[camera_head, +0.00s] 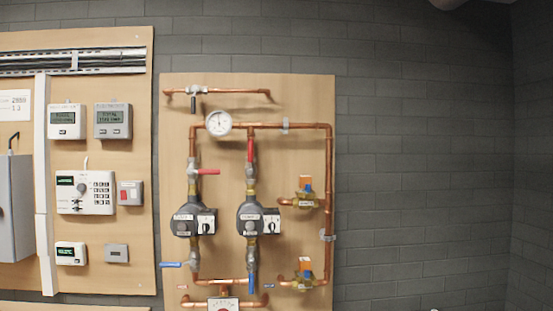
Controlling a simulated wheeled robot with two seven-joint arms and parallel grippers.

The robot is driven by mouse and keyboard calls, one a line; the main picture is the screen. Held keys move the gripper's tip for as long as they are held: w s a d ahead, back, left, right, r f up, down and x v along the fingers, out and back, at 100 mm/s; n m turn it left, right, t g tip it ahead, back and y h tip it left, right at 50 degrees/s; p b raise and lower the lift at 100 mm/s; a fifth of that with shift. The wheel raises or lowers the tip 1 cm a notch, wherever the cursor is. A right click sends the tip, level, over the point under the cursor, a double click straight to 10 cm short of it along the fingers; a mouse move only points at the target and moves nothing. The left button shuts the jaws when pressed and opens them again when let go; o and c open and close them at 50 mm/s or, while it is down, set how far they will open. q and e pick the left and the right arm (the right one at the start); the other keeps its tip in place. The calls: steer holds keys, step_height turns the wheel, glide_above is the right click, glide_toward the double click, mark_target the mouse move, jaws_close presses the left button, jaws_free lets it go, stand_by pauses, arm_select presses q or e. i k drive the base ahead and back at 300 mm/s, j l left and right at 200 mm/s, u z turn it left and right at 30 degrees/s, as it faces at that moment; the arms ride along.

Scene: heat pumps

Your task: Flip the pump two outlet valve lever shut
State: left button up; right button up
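Two dark grey pumps hang side by side on a wooden board, a left pump (184,221) and a right pump (248,220). Their labels are too small to read, so I cannot tell by label which is pump two. Above the right pump, a red lever (250,150) points up, in line with its vertical copper pipe. Above the left pump, a red lever (208,171) lies sideways across its pipe. Below the right pump, a blue lever (252,284) hangs along the pipe. Below the left pump, a blue lever (171,264) lies sideways. Neither gripper is in view.
A round gauge (219,123) sits on the upper pipe, left of the right pump's red lever. Brass valves (305,199) are on the right side. A second board with control boxes (85,193) stands left. The brick wall (430,170) at right is bare.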

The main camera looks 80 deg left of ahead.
mark_target(250, 171)
steer(key=u, duration=2.8)
